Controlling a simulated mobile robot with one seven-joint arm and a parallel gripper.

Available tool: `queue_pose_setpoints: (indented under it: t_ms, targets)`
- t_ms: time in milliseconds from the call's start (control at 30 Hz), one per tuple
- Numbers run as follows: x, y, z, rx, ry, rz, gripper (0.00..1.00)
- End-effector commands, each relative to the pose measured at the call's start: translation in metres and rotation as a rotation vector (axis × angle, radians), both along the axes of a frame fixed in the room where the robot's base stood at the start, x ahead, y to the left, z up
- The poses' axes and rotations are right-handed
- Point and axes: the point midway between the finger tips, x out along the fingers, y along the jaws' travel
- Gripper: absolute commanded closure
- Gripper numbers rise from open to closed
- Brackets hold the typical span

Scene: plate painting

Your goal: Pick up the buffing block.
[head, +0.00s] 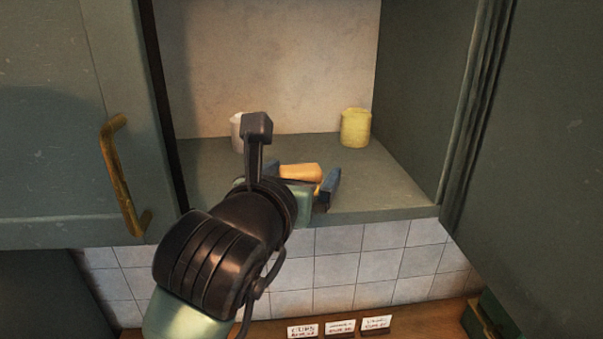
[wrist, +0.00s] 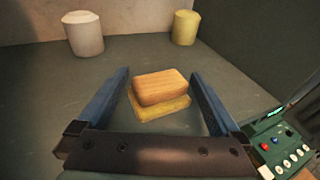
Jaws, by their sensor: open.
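The buffing block (wrist: 160,92) has a tan-orange upper part over a yellow lower layer. In the wrist view it rests on the cabinet shelf between the two blue fingers of my gripper (wrist: 160,88). The fingers are open, with a visible gap on each side of the block. In the head view the block (head: 300,172) shows just beyond my gripper (head: 304,180), its lower part largely hidden by the gripper.
A white container (wrist: 83,34) stands at the back left of the shelf, and a yellow container (wrist: 185,27) at the back right. Cabinet side walls bound the shelf. A door with a brass handle (head: 122,180) is at left. Small labelled cards (head: 340,326) sit below.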

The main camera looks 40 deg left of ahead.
Motion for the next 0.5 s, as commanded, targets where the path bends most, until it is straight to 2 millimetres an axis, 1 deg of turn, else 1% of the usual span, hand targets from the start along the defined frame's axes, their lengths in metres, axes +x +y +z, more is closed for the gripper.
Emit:
queue_pose_setpoints:
  t_ms: [33, 67, 200, 467, 500]
  targets:
    - [-0.0001, -0.0001, -0.0001, 0.0, 0.0, 0.0, 0.0]
    - [-0.0002, -0.0001, -0.0001, 0.0, 0.0, 0.0, 0.05]
    - [-0.0003, 0.0, 0.0002, 0.0, 0.0, 0.0, 0.31]
    - [-0.0004, 0.0, 0.0001, 0.0, 0.0, 0.0, 0.77]
    - [-0.0004, 0.0, 0.0003, 0.0, 0.0, 0.0, 0.85]
